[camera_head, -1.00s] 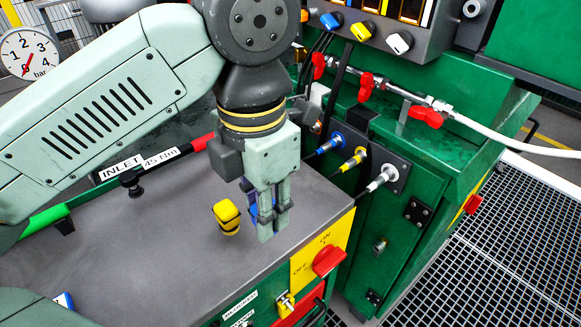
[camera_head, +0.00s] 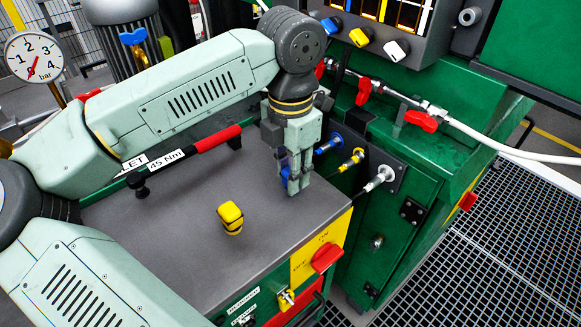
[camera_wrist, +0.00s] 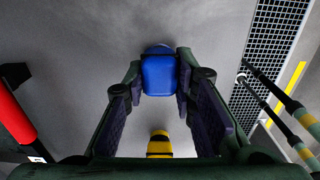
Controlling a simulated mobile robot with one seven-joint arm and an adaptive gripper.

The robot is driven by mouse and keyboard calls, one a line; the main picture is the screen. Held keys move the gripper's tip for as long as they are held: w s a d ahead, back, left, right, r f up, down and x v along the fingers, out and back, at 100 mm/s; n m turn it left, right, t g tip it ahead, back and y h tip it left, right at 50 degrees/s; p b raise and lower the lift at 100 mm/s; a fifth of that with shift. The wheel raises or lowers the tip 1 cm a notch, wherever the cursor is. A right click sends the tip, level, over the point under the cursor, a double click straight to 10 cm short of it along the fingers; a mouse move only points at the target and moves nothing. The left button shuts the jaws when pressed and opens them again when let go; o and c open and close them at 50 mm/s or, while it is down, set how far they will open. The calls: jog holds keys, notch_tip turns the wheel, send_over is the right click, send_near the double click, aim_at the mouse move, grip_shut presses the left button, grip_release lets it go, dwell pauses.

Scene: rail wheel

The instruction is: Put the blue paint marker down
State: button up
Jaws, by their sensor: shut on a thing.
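The blue paint marker (camera_wrist: 158,75) is between the two fingers of my gripper (camera_wrist: 158,95) in the wrist view, its blue end seen from above. In the head view my gripper (camera_head: 292,186) points down over the far right part of the grey bench top (camera_head: 175,250). Only a little blue of the marker (camera_head: 284,165) shows there between the fingers. My gripper is shut on it. Whether the marker's lower end touches the bench top is hidden.
A yellow and black marker (camera_head: 231,215) stands on the bench top near my gripper. A torque wrench with a red handle (camera_head: 218,139) lies along the back edge. Blue, yellow and white connectors (camera_head: 380,178) stick out of the green cabinet, close right. The front bench top is clear.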

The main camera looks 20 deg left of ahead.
jog(key=shift+f, duration=0.15)
jog(key=o, duration=1)
jog(key=shift+o, duration=0.2)
notch_tip(320, 180, up, 12)
jog(key=shift+r, duration=0.2)
